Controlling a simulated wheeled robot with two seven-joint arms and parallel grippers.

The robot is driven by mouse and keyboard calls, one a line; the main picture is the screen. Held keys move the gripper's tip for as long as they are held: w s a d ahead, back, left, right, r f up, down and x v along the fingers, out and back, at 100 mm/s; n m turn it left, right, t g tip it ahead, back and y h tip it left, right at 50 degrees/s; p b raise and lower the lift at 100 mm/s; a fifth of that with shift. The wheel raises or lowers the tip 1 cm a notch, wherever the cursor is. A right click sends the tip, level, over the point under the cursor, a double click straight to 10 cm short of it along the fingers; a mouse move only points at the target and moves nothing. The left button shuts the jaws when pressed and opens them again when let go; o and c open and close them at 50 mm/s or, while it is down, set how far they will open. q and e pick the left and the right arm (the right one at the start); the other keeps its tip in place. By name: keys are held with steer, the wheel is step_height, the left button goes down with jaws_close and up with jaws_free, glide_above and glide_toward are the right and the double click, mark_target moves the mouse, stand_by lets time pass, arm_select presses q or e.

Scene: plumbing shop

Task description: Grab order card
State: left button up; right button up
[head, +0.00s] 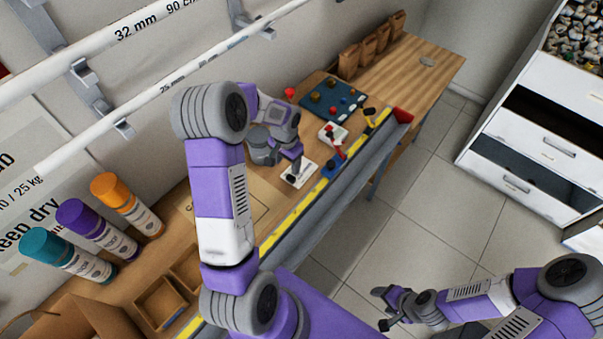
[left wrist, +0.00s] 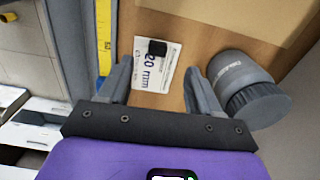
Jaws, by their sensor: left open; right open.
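The order card (left wrist: 153,78), white with "20 mm" print and a small black piece on it, lies flat on the wooden bench. In the left wrist view it shows between the two fingers of my open left gripper (left wrist: 155,75), touching neither visibly. In the head view the card (head: 304,177) lies close to the yellow strip, partly covered by my left gripper (head: 293,160). I cannot tell how high the fingertips are above the bench. My right gripper (head: 385,308) is open and empty, over the floor, far from the card.
A yellow measuring strip (left wrist: 104,40) runs along the bench edge. A blue board with fittings (head: 332,100) and a small white tray (head: 332,135) lie beyond. Spray cans (head: 125,203) stand left.

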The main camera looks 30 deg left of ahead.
mark_target(291, 177)
arm_select(q)
steer(key=f, duration=0.2)
steer(key=shift+w+f, duration=0.4)
steer(key=shift+s+f, duration=0.15)
steer(key=shift+f, duration=0.2)
steer(key=f, duration=0.5)
steer(key=shift+w+d, duration=0.1)
steer(key=shift+w, duration=0.1)
steer(key=c, duration=1.1)
